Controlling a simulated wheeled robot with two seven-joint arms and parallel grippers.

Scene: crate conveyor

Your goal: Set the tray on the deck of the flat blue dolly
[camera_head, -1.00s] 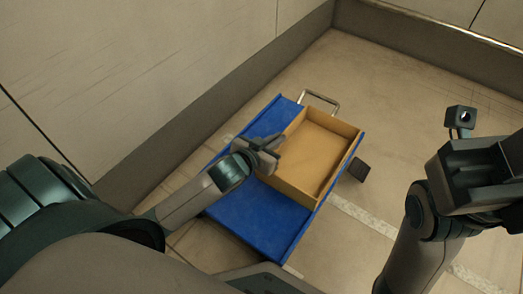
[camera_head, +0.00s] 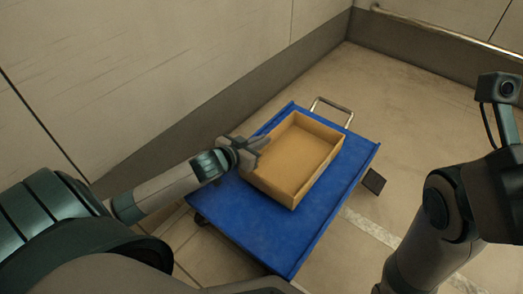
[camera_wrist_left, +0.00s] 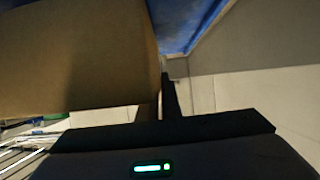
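The shallow tan tray (camera_head: 268,188) is over the deck of the blue dolly (camera_head: 290,245), toward the handle end. It looks level, with bare deck showing in front and to the right. I cannot tell whether its bottom touches the deck. My left gripper (camera_head: 257,145) is at the tray's left wall and appears shut on it. In the left wrist view the tray (camera_wrist_left: 75,60) fills the upper left, a dark finger (camera_wrist_left: 171,98) beside its edge; the other finger is hidden. My right arm is at the right, away from the tray; its fingers are out of view.
The dolly's metal handle (camera_head: 333,110) stands at its far end. A wall (camera_head: 130,70) with a dark skirting runs behind and left of the dolly. Open floor (camera_head: 400,130) lies to the right.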

